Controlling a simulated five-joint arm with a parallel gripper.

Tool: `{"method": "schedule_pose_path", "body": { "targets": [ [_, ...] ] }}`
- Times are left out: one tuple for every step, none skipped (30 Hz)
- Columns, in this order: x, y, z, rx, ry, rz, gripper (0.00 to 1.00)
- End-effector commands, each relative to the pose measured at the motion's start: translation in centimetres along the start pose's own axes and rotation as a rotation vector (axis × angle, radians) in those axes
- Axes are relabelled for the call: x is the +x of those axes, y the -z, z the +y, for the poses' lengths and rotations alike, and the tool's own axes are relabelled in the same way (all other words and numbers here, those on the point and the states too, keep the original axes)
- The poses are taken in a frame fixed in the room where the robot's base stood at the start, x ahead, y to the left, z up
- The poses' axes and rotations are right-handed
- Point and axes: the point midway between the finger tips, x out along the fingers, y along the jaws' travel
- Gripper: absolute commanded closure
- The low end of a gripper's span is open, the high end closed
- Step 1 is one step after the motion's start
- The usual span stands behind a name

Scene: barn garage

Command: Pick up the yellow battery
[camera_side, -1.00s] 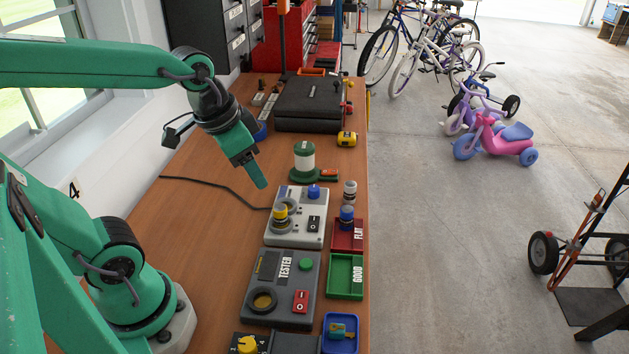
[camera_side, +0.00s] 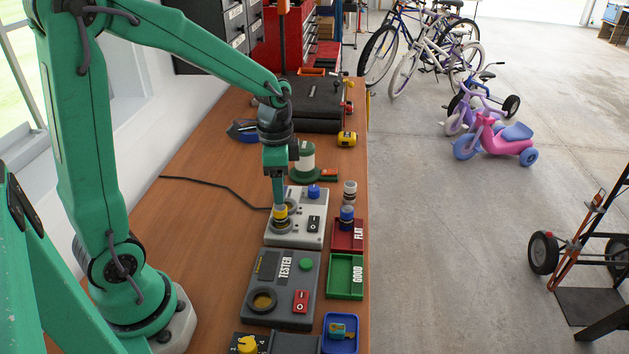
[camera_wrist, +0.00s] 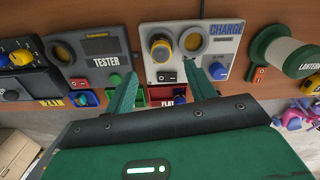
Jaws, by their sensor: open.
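The yellow battery (camera_side: 281,213) stands upright in a round socket of the light grey charger (camera_side: 312,238). In the wrist view the yellow battery (camera_wrist: 161,50) shows end-on, beyond my fingertips and sideways between them. My gripper (camera_side: 279,203) points down with its fingertips at or just above the battery's top; I cannot tell if they touch it. In the wrist view my gripper (camera_wrist: 164,88) is open, with nothing between its fingers. The charger's other round socket (camera_wrist: 194,40) looks empty.
The dark tester (camera_side: 282,290) sits nearer the camera. A red FLAT tray (camera_side: 348,242), a green GOOD tray (camera_side: 331,277) and a blue-topped battery (camera_side: 347,216) are right of it. A green-and-white lantern (camera_side: 304,160) stands behind the charger. The bench's left side is mostly clear.

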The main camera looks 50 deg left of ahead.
Motion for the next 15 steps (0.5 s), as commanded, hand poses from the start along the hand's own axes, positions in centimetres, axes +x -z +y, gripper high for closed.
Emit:
{"method": "schedule_pose_path", "body": {
  "targets": [
    [0.1, 0.0, -0.1, 0.003, -0.001, -0.001, 0.45],
    [0.1, 0.0, -0.1, 0.004, -0.002, -0.002, 0.45],
    [0.1, 0.0, -0.1, 0.005, -0.002, -0.002, 0.45],
    [0.1, 0.0, -0.1, 0.005, -0.002, -0.002, 0.45],
    [0.1, 0.0, -0.1, 0.005, -0.002, -0.002, 0.45],
    [0.2, 0.0, -0.1, 0.004, -0.002, -0.002, 0.45],
    [0.4, 0.0, -0.1, 0.004, -0.002, -0.002, 0.45],
    [0.5, 0.0, -0.1, 0.004, -0.002, -0.002, 0.45],
    [0.8, 0.0, -0.1, 0.004, -0.003, -0.003, 0.45],
    [1.1, 0.0, -0.1, 0.004, -0.004, -0.004, 0.45],
    [1.3, 0.0, -0.1, 0.004, -0.004, -0.004, 0.45],
    [1.6, 0.0, -0.1, 0.004, -0.003, -0.003, 0.45],
    [1.9, 0.0, -0.1, 0.004, -0.003, -0.003, 0.45],
    [2.1, 0.0, -0.1, 0.003, -0.003, -0.003, 0.45],
    [2.4, 0.0, -0.1, 0.003, -0.003, -0.003, 0.45]
  ]
}}
